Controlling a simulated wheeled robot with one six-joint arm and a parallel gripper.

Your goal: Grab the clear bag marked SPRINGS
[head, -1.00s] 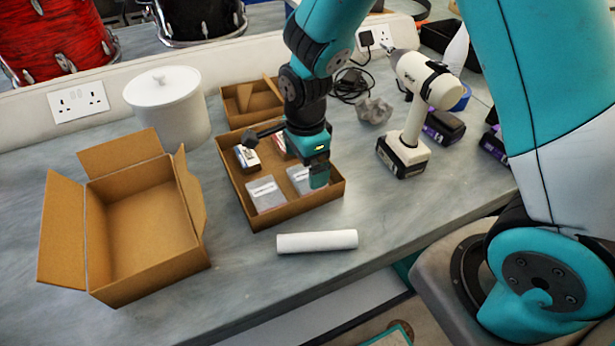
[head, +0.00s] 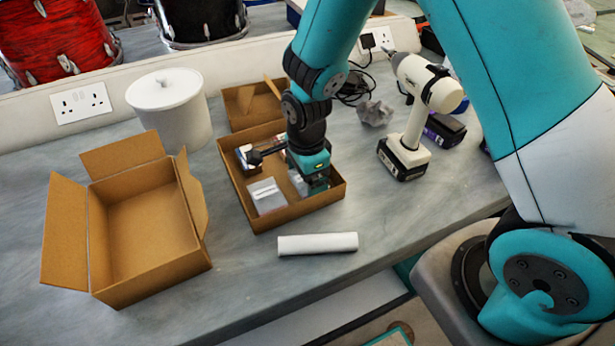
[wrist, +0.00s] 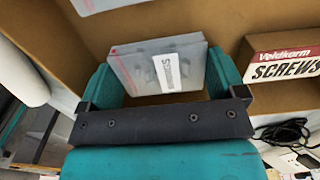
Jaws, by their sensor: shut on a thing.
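The clear bag marked SPRINGS (wrist: 140,64) lies between the two teal fingers of my gripper (wrist: 163,77) in the wrist view. Its dark lettering runs sideways and is partly legible. My gripper is shut on the bag, with a finger at each side. In the head view my gripper (head: 316,186) is low inside the shallow cardboard tray (head: 240,203), in its right part. It hides most of the bag there; a pale bit (head: 298,184) shows at its left.
Another clear bag (head: 266,196) lies to the left in the tray. A Veldkorm SCREWS box (wrist: 284,68) is near the right finger. An open empty carton (head: 145,232) stands left, a white roll (head: 317,244) in front, a drill (head: 410,130) right.

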